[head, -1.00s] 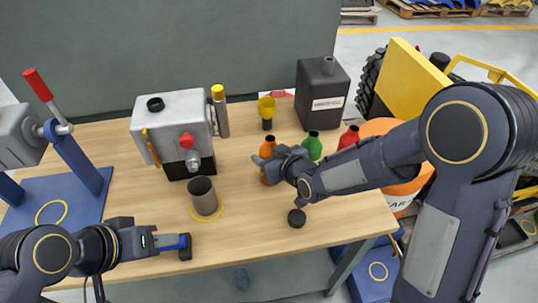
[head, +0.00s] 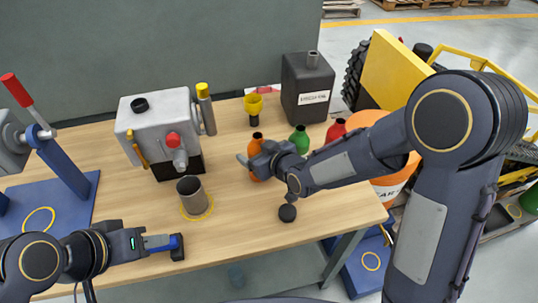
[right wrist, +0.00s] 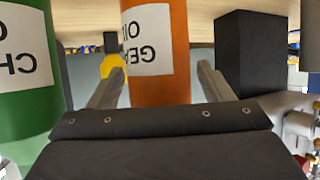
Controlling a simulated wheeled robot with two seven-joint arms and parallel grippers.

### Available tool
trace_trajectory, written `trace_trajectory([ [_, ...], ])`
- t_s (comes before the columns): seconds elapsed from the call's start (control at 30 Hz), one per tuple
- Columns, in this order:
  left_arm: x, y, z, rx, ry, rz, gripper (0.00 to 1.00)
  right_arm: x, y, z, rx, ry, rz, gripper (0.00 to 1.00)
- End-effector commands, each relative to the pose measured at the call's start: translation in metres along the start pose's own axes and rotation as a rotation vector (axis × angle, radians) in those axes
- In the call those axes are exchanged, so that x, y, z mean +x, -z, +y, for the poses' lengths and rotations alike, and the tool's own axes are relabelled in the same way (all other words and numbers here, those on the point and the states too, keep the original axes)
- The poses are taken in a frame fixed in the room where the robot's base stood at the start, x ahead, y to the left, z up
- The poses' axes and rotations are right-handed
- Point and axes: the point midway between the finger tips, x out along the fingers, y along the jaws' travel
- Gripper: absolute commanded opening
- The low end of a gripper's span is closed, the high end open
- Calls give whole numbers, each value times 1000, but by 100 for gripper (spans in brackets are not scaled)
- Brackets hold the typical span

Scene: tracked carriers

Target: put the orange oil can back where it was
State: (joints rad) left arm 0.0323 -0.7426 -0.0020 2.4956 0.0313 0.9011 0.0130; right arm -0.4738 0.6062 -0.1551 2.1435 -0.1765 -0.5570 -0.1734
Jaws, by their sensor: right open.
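The orange oil can (head: 256,143) stands on the workbench, partly hidden behind my right gripper (head: 248,165). In the right wrist view the orange can (right wrist: 160,45) rises between the two spread fingers of my right gripper (right wrist: 160,90), with gaps beside it. Its white label reads upside down. The green can (head: 299,139) stands just to the right in the head view; it also shows close at the left of the right wrist view (right wrist: 25,110). My left gripper (head: 177,246) is over the bench's front edge, apart from the cans; its jaw opening is not clear.
A yellow funnel-like piece (head: 253,104) and a black canister (head: 307,88) are behind. A grey metal cup (head: 191,192) stands on a yellow ring, before a grey machine (head: 160,125). Bare bench lies in front.

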Motion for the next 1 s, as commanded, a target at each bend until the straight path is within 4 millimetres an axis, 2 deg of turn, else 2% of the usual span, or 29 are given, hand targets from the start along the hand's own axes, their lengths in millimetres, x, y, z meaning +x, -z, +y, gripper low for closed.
trace_trajectory([
  [0.3, 3, -2, -1, 0, 0, -1, 36, -67, 1, 1, 1, -2, 6, 73],
  [0.5, 3, -2, -1, 0, 0, -1, 36, -101, 1, 1, 1, -2, 4, 73],
  [0.7, 2, -1, -1, 0, 0, -1, 36, -115, 0, 0, 0, 0, 2, 73],
  [0.87, 2, -1, -1, 0, 0, -1, 36, -117, -1, 0, 0, 0, -1, 73],
  [1.0, 2, -1, -1, 0, 0, -1, 36, -129, -2, 13, 46, -26, -30, 73],
])
